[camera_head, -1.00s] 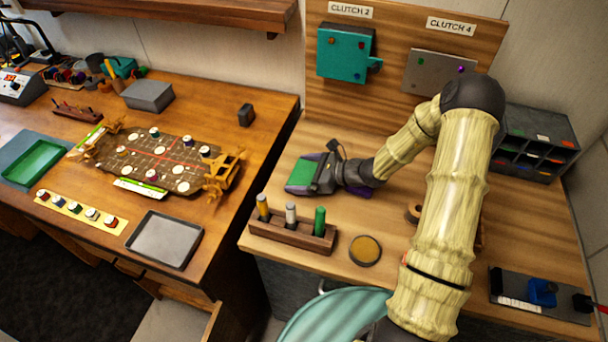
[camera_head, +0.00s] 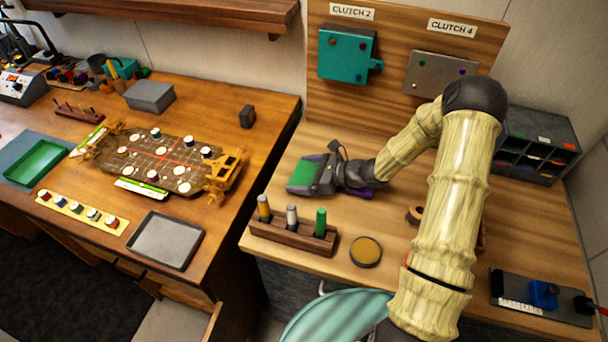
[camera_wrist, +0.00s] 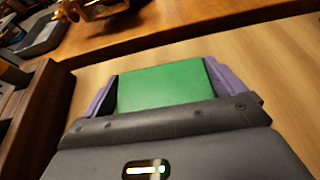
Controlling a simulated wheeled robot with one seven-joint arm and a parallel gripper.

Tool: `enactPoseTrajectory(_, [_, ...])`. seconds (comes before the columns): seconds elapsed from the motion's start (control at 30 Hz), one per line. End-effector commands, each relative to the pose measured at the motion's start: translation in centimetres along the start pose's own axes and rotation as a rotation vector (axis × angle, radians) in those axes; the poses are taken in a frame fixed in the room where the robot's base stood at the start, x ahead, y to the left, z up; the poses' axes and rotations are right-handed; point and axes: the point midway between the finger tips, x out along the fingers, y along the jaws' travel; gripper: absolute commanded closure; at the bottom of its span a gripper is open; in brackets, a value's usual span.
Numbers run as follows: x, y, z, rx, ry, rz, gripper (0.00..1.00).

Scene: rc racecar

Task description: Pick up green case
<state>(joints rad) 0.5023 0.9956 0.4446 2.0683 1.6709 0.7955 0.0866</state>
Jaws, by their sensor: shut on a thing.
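The green case (camera_head: 308,172) is at my gripper's end, over the right wooden table. In the wrist view the green case (camera_wrist: 160,86) fills the space between my two purple fingers, its flat green top facing the camera. My gripper (camera_head: 312,174) is shut on it, with a finger along each side. The gripper body hides the case's near end. Whether the case touches the table or is just above it, I cannot tell.
A wooden rack (camera_head: 293,234) with upright cylinders and a round tin (camera_head: 365,251) stand in front of my gripper. The left table holds a car chassis (camera_head: 158,160), a grey tray (camera_head: 165,240) and a green tray (camera_head: 35,162). A clutch board (camera_head: 403,75) rises behind.

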Motion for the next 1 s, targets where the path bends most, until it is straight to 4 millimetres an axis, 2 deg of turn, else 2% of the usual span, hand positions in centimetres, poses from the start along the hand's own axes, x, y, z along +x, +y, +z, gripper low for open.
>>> enactPoseTrajectory(0.17, [-0.6, -0.1, 1.5, -0.005, -0.001, -0.002, 0.29])
enactPoseTrajectory(0.6, [-3.4, -0.1, 8.2, -0.004, -0.001, -0.002, 0.29])
enactPoseTrajectory(0.73, [-3.7, 0.0, 9.0, -0.003, 0.0, 0.001, 0.29])
enactPoseTrajectory(1.0, [-3.9, -0.1, 9.1, 0.0, -0.001, -0.001, 0.29])
